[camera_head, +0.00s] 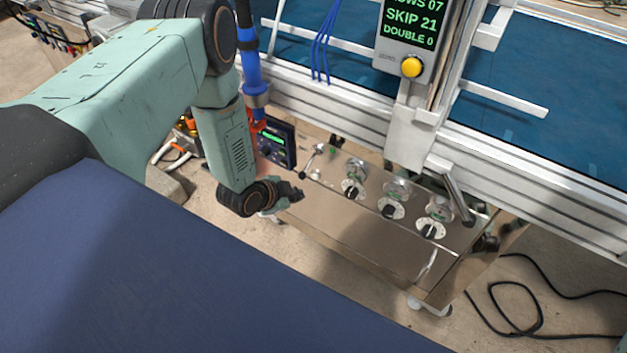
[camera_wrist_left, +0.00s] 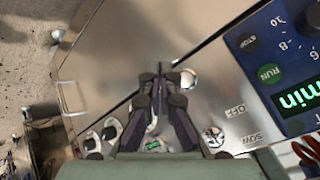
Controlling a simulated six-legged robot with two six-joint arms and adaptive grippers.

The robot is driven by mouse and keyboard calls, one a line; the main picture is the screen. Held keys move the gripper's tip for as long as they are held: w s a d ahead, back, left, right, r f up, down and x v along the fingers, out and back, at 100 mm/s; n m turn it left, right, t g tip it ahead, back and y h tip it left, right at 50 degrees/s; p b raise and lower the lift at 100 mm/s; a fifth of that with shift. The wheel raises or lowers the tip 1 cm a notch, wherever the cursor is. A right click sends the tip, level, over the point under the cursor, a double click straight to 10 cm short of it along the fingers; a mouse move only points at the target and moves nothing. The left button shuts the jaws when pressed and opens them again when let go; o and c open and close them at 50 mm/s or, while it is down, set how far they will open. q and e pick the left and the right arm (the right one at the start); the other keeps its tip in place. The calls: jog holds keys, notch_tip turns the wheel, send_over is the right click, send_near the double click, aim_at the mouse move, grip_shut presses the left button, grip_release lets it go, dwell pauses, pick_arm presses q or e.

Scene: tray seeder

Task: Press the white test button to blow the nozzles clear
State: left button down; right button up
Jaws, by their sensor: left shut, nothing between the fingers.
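The steel control panel (camera_head: 330,205) runs along the front of the machine. My left gripper (camera_head: 297,194) hangs over its left end, fingers shut with nothing between them. In the left wrist view the closed fingertips (camera_wrist_left: 160,68) point over bare steel. A small round pale button (camera_wrist_left: 188,78) sits just right of the fingers, partly behind one finger; it looks like the white test button. In the head view a small white spot (camera_head: 315,174) right of the gripper may be the same button. I cannot tell whether the fingertips touch the panel. My right gripper is not in view.
A blue box with a green display (camera_head: 275,143) stands behind the gripper; it also shows in the wrist view (camera_wrist_left: 285,85). A toggle lever (camera_head: 311,162) is close by. Black dial knobs (camera_head: 391,209) sit right along the panel. A display with a yellow button (camera_head: 411,67) is above.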

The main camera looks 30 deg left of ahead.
aim_at(314, 177)
pick_arm(q)
jog(key=shift+w+d+b, duration=0.15)
jog(key=shift+w+b, duration=0.5)
jog(key=shift+w, duration=1.35)
jog(key=shift+w, duration=0.45)
jog(key=shift+w+d+b, duration=0.1)
jog(key=shift+w+b, duration=0.2)
jog(key=shift+w, duration=0.1)
dwell(0.5)
jog(key=shift+w+r, duration=0.4)
jog(key=shift+w, duration=0.15)
dwell(0.5)
jog(key=shift+s, duration=0.1)
jog(key=shift+s+f+p, duration=0.15)
jog(key=shift+s+p, duration=0.3)
jog(key=shift+s, duration=0.1)
jog(key=shift+s+f, duration=0.1)
jog(key=shift+s, duration=0.35)
